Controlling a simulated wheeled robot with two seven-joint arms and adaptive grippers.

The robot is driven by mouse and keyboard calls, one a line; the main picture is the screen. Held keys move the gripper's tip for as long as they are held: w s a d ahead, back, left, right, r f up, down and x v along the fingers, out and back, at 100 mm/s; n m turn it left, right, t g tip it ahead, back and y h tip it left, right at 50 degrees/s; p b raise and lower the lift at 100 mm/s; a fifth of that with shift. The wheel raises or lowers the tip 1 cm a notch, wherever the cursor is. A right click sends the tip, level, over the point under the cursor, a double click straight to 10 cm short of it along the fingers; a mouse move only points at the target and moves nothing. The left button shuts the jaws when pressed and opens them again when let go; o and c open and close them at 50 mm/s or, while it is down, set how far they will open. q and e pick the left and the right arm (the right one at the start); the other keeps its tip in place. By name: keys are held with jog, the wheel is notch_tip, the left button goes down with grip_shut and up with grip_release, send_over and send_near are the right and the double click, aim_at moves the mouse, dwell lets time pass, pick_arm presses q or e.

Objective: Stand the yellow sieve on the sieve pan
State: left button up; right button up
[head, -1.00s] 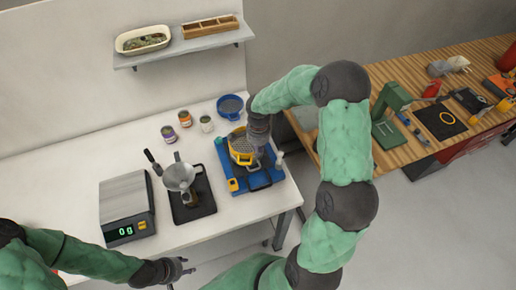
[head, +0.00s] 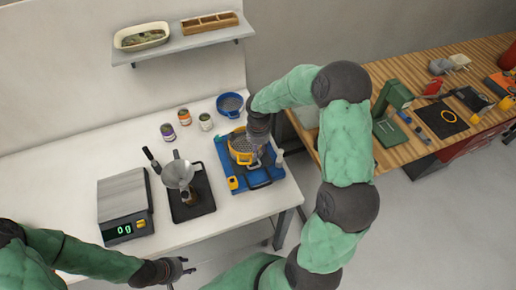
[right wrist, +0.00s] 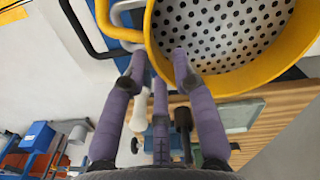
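The yellow sieve (head: 240,157) is a round yellow ring with a perforated grey floor, over the blue base (head: 236,188) on the white table. My right gripper (head: 262,146) is at its right side. In the right wrist view the fingers (right wrist: 160,62) straddle the rim of the sieve (right wrist: 225,85), one outside and one over the perforated floor, and look shut on it. The sieve pan cannot be made out under the sieve; I cannot tell whether they touch. My left gripper (head: 182,269) is open and empty in front of the table.
A blue sieve (head: 230,105) stands behind the base, with several small jars (head: 184,117) to its left. A funnel stand (head: 190,195) and a scale (head: 123,207) are left of the base. A white bottle (head: 279,158) stands close on the right. A wooden bench (head: 415,140) is further right.

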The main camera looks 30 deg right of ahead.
dwell(0.3)
jog(key=shift+r+p, duration=0.6)
jog(key=shift+p, duration=0.05)
notch_tip(320, 180, up, 12)
